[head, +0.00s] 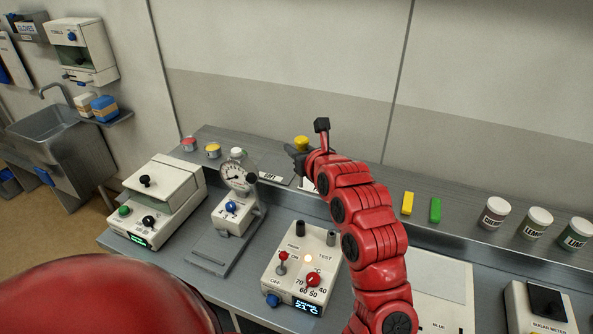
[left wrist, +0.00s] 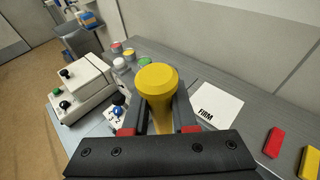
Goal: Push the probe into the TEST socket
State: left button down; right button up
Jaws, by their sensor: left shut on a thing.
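The probe, a yellow round-topped handle (head: 301,143), is in my left gripper (head: 297,157). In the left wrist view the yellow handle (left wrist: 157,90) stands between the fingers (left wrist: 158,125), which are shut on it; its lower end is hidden. The gripper is over the back of the bench, behind the white heater box (head: 290,262). The TEST socket (head: 331,238) is a dark round fitting at the box's top right, in front of and below the gripper. A second dark fitting (head: 300,228) is at its left. My right gripper is not in view.
A dial gauge stand (head: 237,178) and a white lidded machine (head: 165,195) stand left of the box. A FIRM pad (left wrist: 206,107) lies beside the probe in the left wrist view. Yellow (head: 407,203) and green (head: 435,210) blocks and lidded jars (head: 494,212) stand right of my arm.

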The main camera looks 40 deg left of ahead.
pick_arm(q)
jog(key=shift+r, duration=0.5)
jog(key=w+d+f+p, duration=0.2)
jog(key=d+f, duration=0.5)
jog(key=d, duration=0.1)
jog(key=shift+d, duration=0.35)
jog(key=shift+f, duration=0.15)
notch_tip(320, 180, down, 6)
jog(key=b, duration=0.6)
jog(key=shift+b, duration=0.4)
